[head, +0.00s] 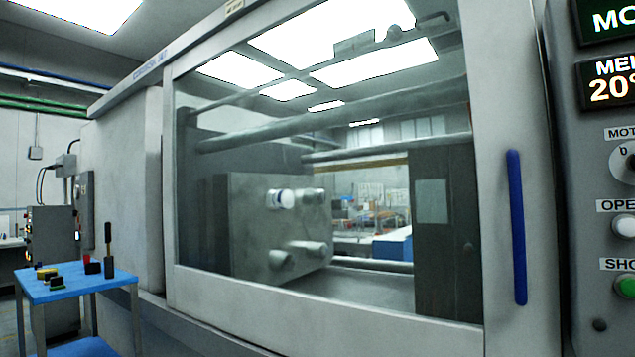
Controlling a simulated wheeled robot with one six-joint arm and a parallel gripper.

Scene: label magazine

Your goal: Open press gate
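The press gate (512,120) is a large grey sliding frame with a wide glass window, and it stands closed across the front of the press. Its handle (517,228) is a vertical blue bar on the right side of the frame. Through the glass a grey mould block (245,235) with several protruding pins and a dark plate (448,270) show inside the press. My gripper is not in view, and nothing touches the handle.
A control panel (612,130) with displays, a knob, a white button and a green button (627,286) stands at the right edge. A blue-topped cart (85,284) with small dark, red and yellow items stands at the lower left. Cabinets stand behind it.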

